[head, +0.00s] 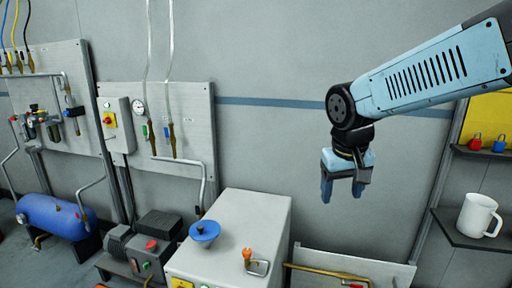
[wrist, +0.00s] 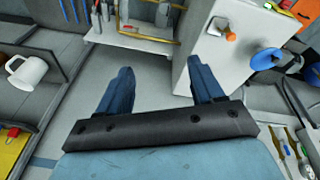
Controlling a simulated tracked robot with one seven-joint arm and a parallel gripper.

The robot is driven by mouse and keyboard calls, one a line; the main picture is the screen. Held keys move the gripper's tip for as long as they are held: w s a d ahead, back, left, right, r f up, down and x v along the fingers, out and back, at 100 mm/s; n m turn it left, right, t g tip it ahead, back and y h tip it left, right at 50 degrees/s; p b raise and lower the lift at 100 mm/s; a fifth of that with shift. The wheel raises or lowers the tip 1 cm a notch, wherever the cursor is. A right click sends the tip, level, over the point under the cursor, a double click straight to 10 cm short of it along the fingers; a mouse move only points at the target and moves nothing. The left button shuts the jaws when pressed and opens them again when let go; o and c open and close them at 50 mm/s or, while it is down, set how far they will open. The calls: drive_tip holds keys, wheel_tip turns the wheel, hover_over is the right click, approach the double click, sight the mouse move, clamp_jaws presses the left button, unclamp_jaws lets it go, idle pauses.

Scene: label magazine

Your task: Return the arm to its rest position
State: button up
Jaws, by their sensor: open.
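My gripper (head: 342,190) hangs from my light-blue arm at the upper right of the head view, pointing down in front of the grey wall. In the wrist view its two blue fingers (wrist: 160,88) are spread apart with nothing between them. The gripper is in free air, right of and above the white cabinet (head: 240,232), and touches nothing that I can see.
The cabinet carries a blue round handle (head: 204,231) and an orange knob (head: 247,254). A shelf at right holds a white mug (head: 477,215). A blue tank (head: 52,215) and pump (head: 142,245) stand at left. The wall beside the gripper is bare.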

drive_tip(key=s+d+r+m+t+y, duration=0.1)
drive_tip(key=s+d+r+t, duration=0.2)
drive_tip(key=s, duration=0.6)
drive_tip(key=shift+d+r, duration=0.25)
drive_tip(key=shift+d, duration=0.45)
